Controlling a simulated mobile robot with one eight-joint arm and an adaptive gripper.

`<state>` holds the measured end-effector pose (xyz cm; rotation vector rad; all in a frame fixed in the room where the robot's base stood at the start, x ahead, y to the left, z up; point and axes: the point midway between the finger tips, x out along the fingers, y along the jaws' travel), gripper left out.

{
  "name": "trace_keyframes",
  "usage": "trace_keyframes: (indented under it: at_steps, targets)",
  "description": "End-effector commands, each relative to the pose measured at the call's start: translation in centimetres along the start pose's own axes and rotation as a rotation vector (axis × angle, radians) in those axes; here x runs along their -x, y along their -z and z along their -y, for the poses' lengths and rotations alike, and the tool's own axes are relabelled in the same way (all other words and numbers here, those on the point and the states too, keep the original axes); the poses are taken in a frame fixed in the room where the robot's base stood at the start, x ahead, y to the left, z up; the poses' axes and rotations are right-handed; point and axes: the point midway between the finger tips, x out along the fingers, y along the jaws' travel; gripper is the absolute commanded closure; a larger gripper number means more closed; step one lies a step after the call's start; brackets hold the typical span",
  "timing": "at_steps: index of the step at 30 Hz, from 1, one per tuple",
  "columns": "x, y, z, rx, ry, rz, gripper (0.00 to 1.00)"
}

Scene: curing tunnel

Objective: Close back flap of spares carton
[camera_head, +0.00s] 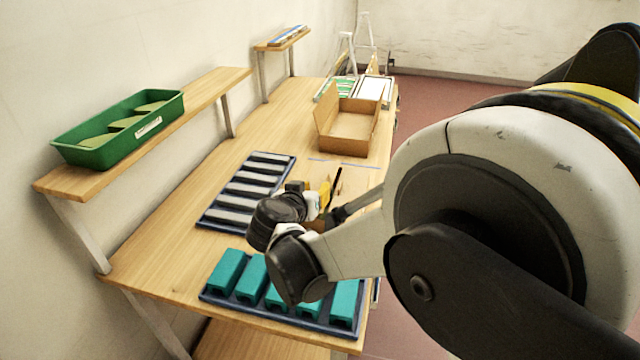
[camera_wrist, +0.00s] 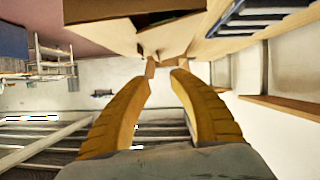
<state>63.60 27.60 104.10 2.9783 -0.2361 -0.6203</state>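The spares carton (camera_head: 349,144) is an open brown box on the bench, beyond my arm. Its inside looks empty. A flap on its wall side (camera_head: 325,112) stands up, tilted outward. My gripper (camera_head: 337,184) is on the near side of the carton, apart from it and partly hidden by my arm. In the wrist view, the yellow fingers of my gripper (camera_wrist: 164,70) stand apart with a gap and nothing held between them. Brown and pale cardboard-like panels (camera_wrist: 105,36) show past the fingertips at the top of that view.
A tray of dark and grey bars (camera_head: 247,190) and a tray of teal blocks (camera_head: 207,294) lie on the near bench. A green bin (camera_head: 118,128) stands on the shelf at left. A white-topped box (camera_head: 373,90) and a ladder (camera_head: 347,50) are behind the carton.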

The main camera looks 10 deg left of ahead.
Motion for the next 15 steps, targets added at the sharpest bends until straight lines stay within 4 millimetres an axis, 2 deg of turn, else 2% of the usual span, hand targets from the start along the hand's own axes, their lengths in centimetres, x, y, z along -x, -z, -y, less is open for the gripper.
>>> trace_keyframes:
  at_steps: [4,12,14,15]
  targets:
    - [1.11,-0.02,-0.01,-0.001,0.0,0.0,0.75]
    - [1.23,-0.02,-0.03,-0.001,0.0,0.0,0.76]
    - [1.23,0.02,-0.17,0.0,-0.001,0.002,0.94]
    - [1.25,0.1,-0.52,0.001,-0.004,0.007,1.0]
